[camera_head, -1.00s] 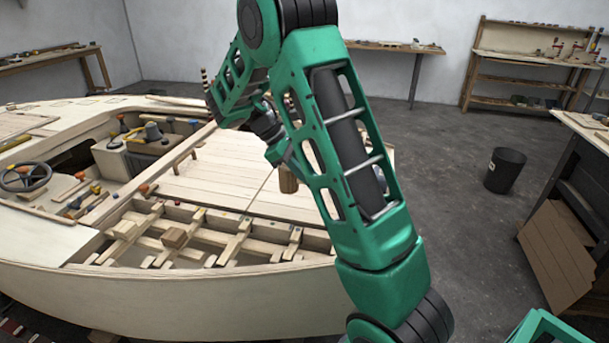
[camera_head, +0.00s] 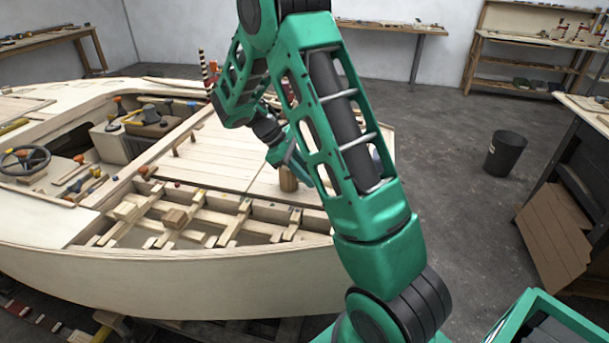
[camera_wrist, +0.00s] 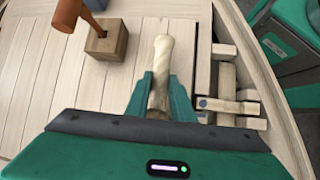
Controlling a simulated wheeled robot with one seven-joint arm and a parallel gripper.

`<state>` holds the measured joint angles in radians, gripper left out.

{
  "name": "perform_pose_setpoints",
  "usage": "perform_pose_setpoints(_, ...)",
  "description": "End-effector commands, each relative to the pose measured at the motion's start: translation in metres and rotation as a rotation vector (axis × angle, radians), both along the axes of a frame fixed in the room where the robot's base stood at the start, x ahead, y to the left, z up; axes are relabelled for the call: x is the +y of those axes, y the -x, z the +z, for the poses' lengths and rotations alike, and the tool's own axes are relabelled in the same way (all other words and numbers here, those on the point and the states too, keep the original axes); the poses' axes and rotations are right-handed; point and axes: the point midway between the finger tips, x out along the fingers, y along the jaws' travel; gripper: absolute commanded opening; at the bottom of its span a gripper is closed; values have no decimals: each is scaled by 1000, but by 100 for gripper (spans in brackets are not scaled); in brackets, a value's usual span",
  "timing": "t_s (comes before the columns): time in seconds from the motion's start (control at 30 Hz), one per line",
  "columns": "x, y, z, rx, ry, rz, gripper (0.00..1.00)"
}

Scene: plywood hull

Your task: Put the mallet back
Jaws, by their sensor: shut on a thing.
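My gripper (camera_wrist: 160,108) is shut on a pale, rounded wooden handle (camera_wrist: 162,65), which I take for the mallet's. The handle points away from the wrist above the plank deck. The mallet's head cannot be made out in the wrist view. In the head view, my gripper is mostly hidden behind my arm; a brown wooden piece (camera_head: 288,179) shows just below it.
The open hull (camera_head: 170,285) has exposed ribs and loose wood blocks near its front edge. A steering wheel (camera_head: 25,160) and scattered tools lie at left. A black bin (camera_head: 505,154) stands on the floor. Workbenches line the walls. Bare planks (camera_head: 215,155) lie left of my arm.

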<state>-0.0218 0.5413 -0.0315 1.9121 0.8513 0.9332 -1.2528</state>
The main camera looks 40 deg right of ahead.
Motion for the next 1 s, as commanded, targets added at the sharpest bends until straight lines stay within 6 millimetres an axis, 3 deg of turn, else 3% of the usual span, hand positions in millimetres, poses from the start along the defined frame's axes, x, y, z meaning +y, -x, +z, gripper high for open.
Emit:
perform_pose_setpoints(0.47, 0, 0, -2, 0, 0, 0, 0)
perform_pose_setpoints(0.5, 0, 0, -2, 0, 0, 0, 31)
perform_pose_setpoints(0.57, 0, 0, -2, 0, 0, 0, 43)
perform_pose_setpoints(1.0, 6, -5, 7, 0, 1, 3, 43)
